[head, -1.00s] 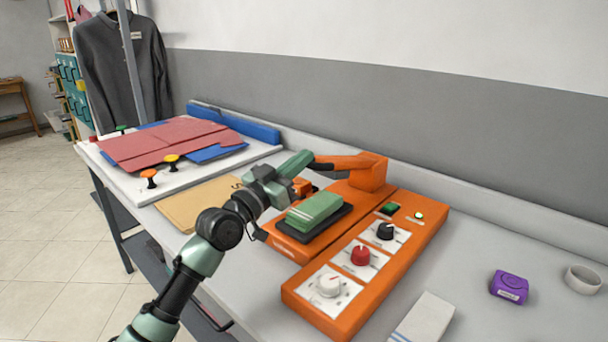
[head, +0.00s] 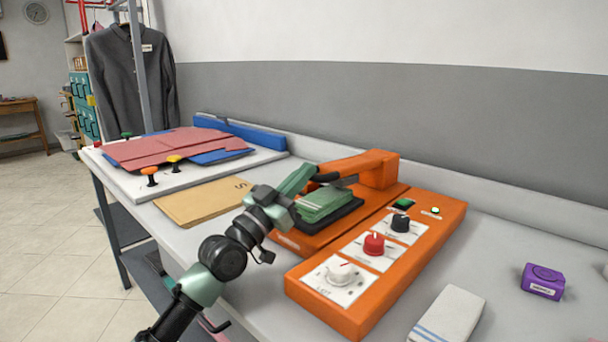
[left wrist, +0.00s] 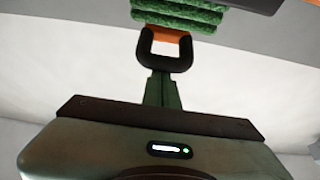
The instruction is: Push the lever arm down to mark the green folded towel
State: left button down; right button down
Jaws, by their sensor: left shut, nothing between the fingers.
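The green folded towel (head: 325,203) lies on a black pad on an orange marking press (head: 392,190). The press's orange lever arm (head: 352,164) reaches left from its hinge block over the towel, sloping down toward its dark handle (head: 326,177). My left gripper (head: 305,172) is shut and empty at the handle end. In the left wrist view, its green fingertips (left wrist: 162,75) meet the black U-shaped handle (left wrist: 166,64); exact contact is hard to tell. The towel shows beyond it (left wrist: 178,14). The stamping head is hidden behind my gripper. My right gripper is out of view.
An orange control panel (head: 425,215) with white, red and black knobs stands beside the press. A white folded cloth (head: 450,314) and a purple block (head: 543,281) are at right. A brown envelope (head: 203,201) and a board with red cloth (head: 165,150) are left.

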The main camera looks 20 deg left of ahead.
pick_arm(q)
jog(key=shift+f, duration=0.15)
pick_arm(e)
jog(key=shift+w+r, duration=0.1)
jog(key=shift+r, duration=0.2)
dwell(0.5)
